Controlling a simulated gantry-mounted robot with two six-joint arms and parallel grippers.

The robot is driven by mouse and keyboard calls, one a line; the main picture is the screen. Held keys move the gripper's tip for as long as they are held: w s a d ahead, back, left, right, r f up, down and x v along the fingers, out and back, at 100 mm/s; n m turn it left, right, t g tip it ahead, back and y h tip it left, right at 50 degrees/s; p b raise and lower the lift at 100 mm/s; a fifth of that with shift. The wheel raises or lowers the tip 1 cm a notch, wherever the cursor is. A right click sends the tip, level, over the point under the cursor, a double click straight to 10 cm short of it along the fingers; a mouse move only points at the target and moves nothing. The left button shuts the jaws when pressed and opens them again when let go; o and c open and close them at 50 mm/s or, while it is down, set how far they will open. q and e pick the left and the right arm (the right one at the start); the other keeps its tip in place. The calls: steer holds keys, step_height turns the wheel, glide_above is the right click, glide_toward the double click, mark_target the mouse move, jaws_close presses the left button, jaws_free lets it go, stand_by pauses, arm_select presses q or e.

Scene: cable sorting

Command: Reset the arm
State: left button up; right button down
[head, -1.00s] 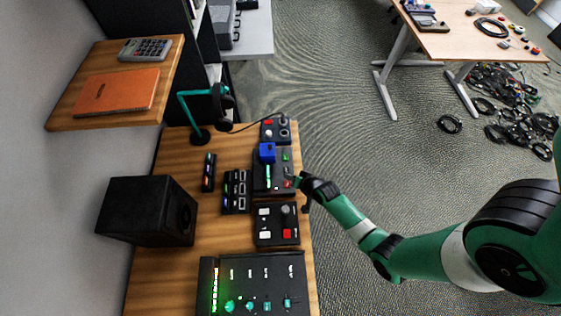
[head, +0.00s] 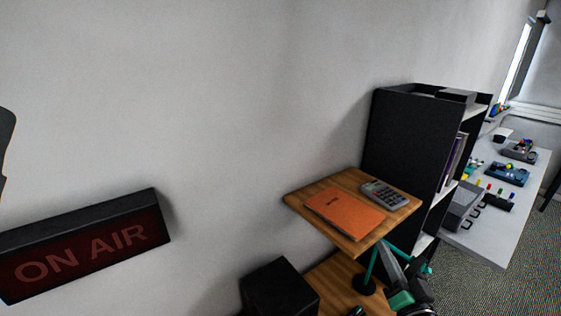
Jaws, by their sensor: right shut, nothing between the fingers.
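My right gripper (head: 408,280) is at the lower right of the head view, small and partly cut off by the bottom edge. It is shut and empty. It overlaps the teal headphone stand (head: 371,266) in the picture; I cannot tell whether they touch. My left gripper is not in view.
A wooden wall shelf (head: 306,204) holds an orange notebook (head: 345,213) and a calculator (head: 384,194). Below are a black speaker (head: 279,289) and a wooden desk (head: 338,281). A dark bookcase (head: 407,146) and a white table (head: 484,244) stand beyond. An unlit ON AIR sign (head: 88,247) hangs left.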

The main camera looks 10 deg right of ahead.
steer(key=s+a+r+n+t+y, duration=0.1)
steer(key=a+r+t, duration=0.15)
steer(key=r, duration=0.55)
steer(key=s+a+r+n+t+y, duration=0.1)
steer(key=a+r, duration=0.2)
steer(key=r, duration=0.4)
steer(key=s+a+r+n+t+y, duration=0.1)
steer(key=s+a+r+n+t, duration=0.15)
steer(key=s+r, duration=0.7)
steer(key=s+a+r+n+t+y, duration=0.1)
steer(key=s+a+r+n+t, duration=0.2)
steer(key=s+r, duration=0.65)
step_height(320, 180, up, 19)
steer(key=w+d+n+p, duration=0.1)
steer(key=w+p, duration=0.1)
steer(key=p, duration=1.6)
steer(key=shift+w+r, duration=0.2)
steer(key=shift+w, duration=0.1)
